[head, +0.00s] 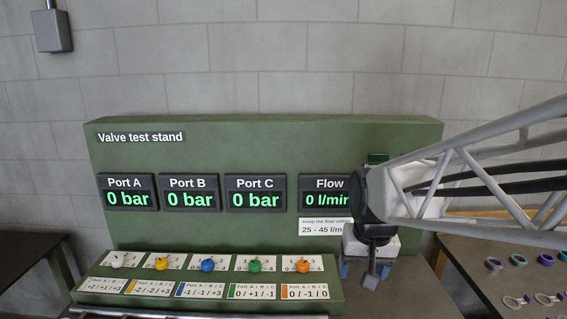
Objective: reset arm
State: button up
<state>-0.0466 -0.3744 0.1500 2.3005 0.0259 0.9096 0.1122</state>
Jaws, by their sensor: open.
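My arm reaches in from the right edge, and my gripper (369,276) hangs at its end, pointing down, in front of the right part of the green valve test stand (230,133). The gripper is open and I see nothing held in it. A pale block with blue-grey parts (350,249) shows behind the gripper; the gripper partly hides it, and I cannot tell whether they touch. My arm also covers the right edge of the Flow display (323,192), which reads 0 l/min.
Port A (127,192), Port B (190,194) and Port C (256,194) displays read 0 bar. Several coloured knobs, including an orange one (303,265), line the green front panel (210,302). Rings lie on the right-hand table (480,262). A grey box (52,31) hangs upper left.

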jog(key=s+d, duration=0.2)
jog(key=s, duration=1.3)
jog(key=shift+d+f+n+t+h, duration=0.25)
jog(key=shift+d+n+t+h, duration=0.05)
jog(key=shift+d+n+t, duration=0.1)
dwell(1.5)
